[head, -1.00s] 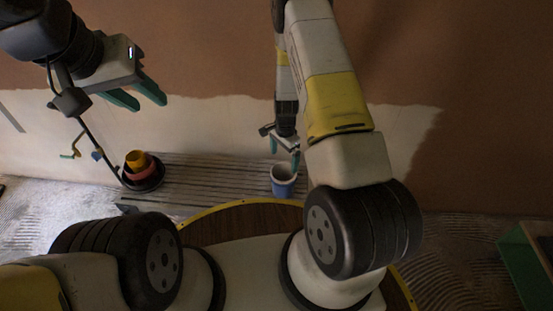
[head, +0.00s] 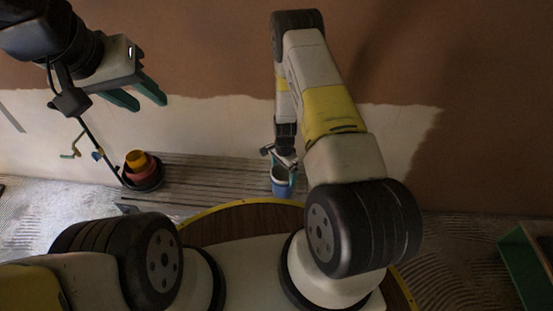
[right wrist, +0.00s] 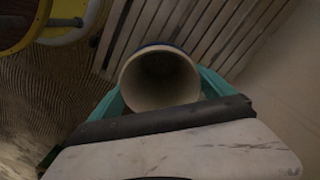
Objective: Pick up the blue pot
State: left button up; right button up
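The blue pot (head: 281,187) stands upright on the slatted grey boards, in the middle of the head view. In the right wrist view I look down into its round, pale, empty mouth (right wrist: 160,78). My right gripper (head: 284,174) is lowered over the pot, with one teal finger on each side of it. The fingers are spread about the pot's width; whether they touch its wall is hard to tell. My left gripper (head: 136,96) is open and empty, high at the upper left, far from the pot.
A black bowl (head: 152,183) with a red pot (head: 146,172) and a yellow pot (head: 136,159) nested in it stands left on the boards. Tap-like fittings (head: 72,153) are on the wall. A green crate (head: 522,264) is at the far right.

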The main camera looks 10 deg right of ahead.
jog(key=c, duration=1.4)
jog(key=s+a+r, duration=0.2)
jog(key=s, duration=0.5)
jog(key=s+a+r, duration=0.2)
jog(key=s+r, duration=0.1)
jog(key=s, duration=0.5)
jog(key=shift+s+a, duration=0.2)
